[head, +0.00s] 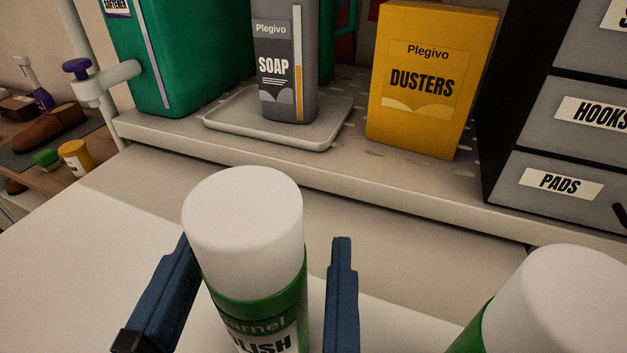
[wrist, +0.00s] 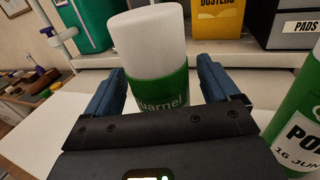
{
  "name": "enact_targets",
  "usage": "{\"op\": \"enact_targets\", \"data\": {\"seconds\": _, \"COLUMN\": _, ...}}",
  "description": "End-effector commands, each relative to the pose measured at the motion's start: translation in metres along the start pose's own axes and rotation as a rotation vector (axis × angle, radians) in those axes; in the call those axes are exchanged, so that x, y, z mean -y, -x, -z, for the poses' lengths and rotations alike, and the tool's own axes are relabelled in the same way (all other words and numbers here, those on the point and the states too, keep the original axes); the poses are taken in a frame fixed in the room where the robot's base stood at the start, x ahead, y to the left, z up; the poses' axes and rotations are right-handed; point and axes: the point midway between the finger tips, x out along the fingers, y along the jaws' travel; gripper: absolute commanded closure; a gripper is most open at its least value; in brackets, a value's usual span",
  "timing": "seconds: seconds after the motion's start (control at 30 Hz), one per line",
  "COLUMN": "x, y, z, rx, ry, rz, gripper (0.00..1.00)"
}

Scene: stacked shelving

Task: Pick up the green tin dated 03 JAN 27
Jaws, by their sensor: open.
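A green tin (head: 262,312) with a tall white cap and a label ending in "OLISH" stands upright on the white surface. It also shows in the wrist view (wrist: 162,96); no date shows on its visible part. My gripper (head: 262,243) is open, with one blue finger on each side of this tin and a gap visible at the right finger. A second green tin (head: 470,338) with a white cap stands to the right, outside the fingers. In the wrist view its label (wrist: 292,150) reads "16 JUN", cut off by the edge.
A raised shelf behind holds a grey soap bottle (head: 286,65) on a tray (head: 225,120), a green softener jug (head: 180,55) and a yellow dusters box (head: 425,75). Grey drawers (head: 565,205) stand at right. The white surface (head: 80,260) is clear at left.

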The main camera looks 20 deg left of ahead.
Motion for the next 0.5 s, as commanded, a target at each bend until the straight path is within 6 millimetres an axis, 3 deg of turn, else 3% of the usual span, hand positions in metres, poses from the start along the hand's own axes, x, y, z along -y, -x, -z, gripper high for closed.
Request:
{"op": "enact_targets", "data": {"seconds": 0.17, "x": 0.0001, "y": -0.0001, "z": -0.0001, "rx": 0.000, "ry": 0.000, "rz": 0.000, "gripper": 0.12}}
{"op": "enact_targets", "data": {"seconds": 0.5, "x": -0.0001, "y": -0.0001, "z": 0.0000, "rx": 0.000, "ry": 0.000, "rz": 0.001, "gripper": 0.43}}
